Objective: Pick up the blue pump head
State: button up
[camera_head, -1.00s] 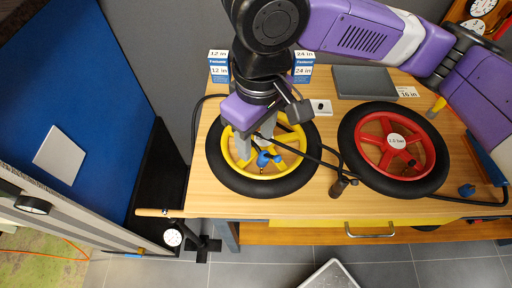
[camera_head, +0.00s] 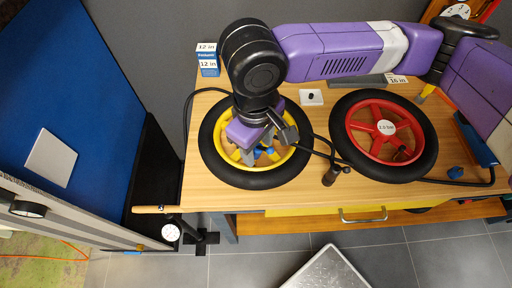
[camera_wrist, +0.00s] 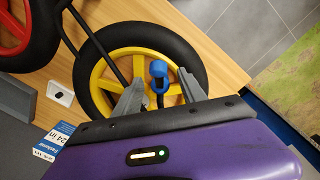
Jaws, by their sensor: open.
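The blue pump head (camera_head: 269,151) is at the yellow-spoked wheel (camera_head: 212,158), which lies flat on the wooden table. In the wrist view the pump head (camera_wrist: 158,70) shows near the wheel's middle, with a dark part below it. My gripper (camera_wrist: 160,88) is open, with one grey finger on each side of the pump head and a gap on both sides. In the head view my gripper (camera_head: 260,156) is low over the wheel and partly hides the pump head. Whether the fingers touch it cannot be told.
A red-spoked wheel (camera_head: 362,139) lies to the right. A black hose (camera_head: 340,160) runs between the wheels, near a dark-handled tool (camera_head: 331,176). Another small blue piece (camera_head: 455,172) lies at the table's right. A white box (camera_head: 311,97) and size-labelled boxes (camera_head: 207,60) stand behind.

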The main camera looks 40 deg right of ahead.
jog(key=shift+c, duration=0.2)
grip_shut()
jog(key=shift+r, duration=0.1)
